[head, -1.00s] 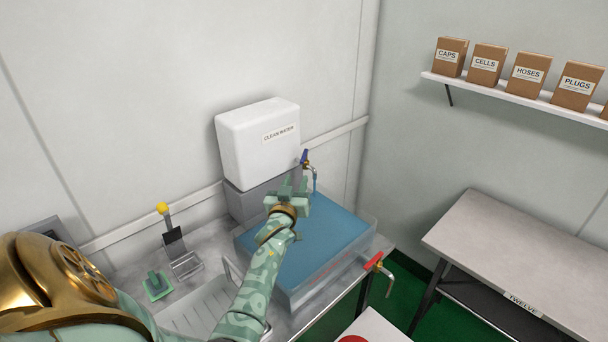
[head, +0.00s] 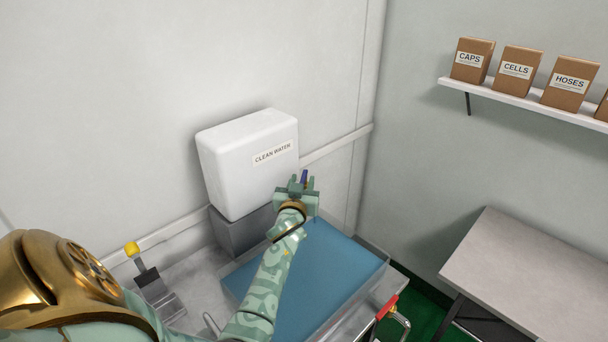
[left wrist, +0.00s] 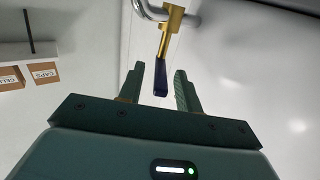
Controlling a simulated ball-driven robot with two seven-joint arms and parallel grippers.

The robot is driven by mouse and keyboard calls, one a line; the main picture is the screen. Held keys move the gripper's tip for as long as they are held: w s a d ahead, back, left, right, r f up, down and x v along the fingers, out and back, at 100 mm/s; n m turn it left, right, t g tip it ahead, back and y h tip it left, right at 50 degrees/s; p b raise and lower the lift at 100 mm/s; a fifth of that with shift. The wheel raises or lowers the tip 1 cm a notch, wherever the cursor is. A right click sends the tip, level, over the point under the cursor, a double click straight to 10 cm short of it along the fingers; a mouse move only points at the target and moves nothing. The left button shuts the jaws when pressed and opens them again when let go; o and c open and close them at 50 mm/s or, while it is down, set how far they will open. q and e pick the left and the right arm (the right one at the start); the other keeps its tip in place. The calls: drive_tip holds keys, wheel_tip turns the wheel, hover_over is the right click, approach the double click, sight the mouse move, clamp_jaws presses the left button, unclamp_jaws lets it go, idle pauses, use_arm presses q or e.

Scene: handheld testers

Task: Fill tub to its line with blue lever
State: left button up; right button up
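The clear tub (head: 352,318) holds blue water (head: 318,283); I cannot make out its line. A white tank (head: 240,165) marked CLEAN WATER stands behind it. The tap's blue lever (head: 305,176) shows just past my left gripper (head: 298,184), which hides most of the tap. In the left wrist view, the blue lever (left wrist: 161,80) hangs from a brass tap body (left wrist: 171,22). It lies between the open fingers of my left gripper (left wrist: 160,88), with a gap on both sides. A small bit of blue stream shows below the gripper in the head view. My right gripper is out of view.
A red-handled tap (head: 388,306) is at the tub's front right. A yellow-knobbed lever stand (head: 148,276) is on the counter at left. A side table (head: 530,265) and a shelf with labelled boxes (head: 471,62) are at right.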

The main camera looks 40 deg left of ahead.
use_arm(q)
drive_tip(key=shift+w+a, duration=0.1)
drive_tip(key=shift+w, duration=0.15)
drive_tip(key=shift+s+r, duration=0.1)
clamp_jaws()
drive_tip(key=shift+s+r+m+h+p, duration=0.1)
drive_tip(key=shift+m+h+p, duration=0.2)
drive_tip(key=shift+p, duration=0.25)
drive_tip(key=shift+s+a+f+m+t+h+p, duration=0.1)
drive_tip(key=shift+a+m+t+h+p, duration=0.35)
drive_tip(key=shift+m+h+p, duration=0.65)
drive_tip(key=shift+s+a+f+m+t+h+p, duration=0.1)
drive_tip(key=shift+a+m+t+h+p, duration=0.5)
drive_tip(key=shift+h, duration=0.95)
drive_tip(key=shift+s+a+m+t+h+p, duration=0.15)
drive_tip(key=shift+m+t+h+p, duration=0.25)
drive_tip(key=shift+m+h, duration=0.8)
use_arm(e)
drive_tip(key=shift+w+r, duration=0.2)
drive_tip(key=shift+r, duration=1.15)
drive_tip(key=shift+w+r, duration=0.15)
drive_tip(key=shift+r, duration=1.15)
use_arm(q)
drive_tip(key=shift+h, duration=0.35)
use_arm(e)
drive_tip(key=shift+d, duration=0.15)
use_arm(q)
unclamp_jaws()
drive_tip(key=shift+a, duration=0.1)
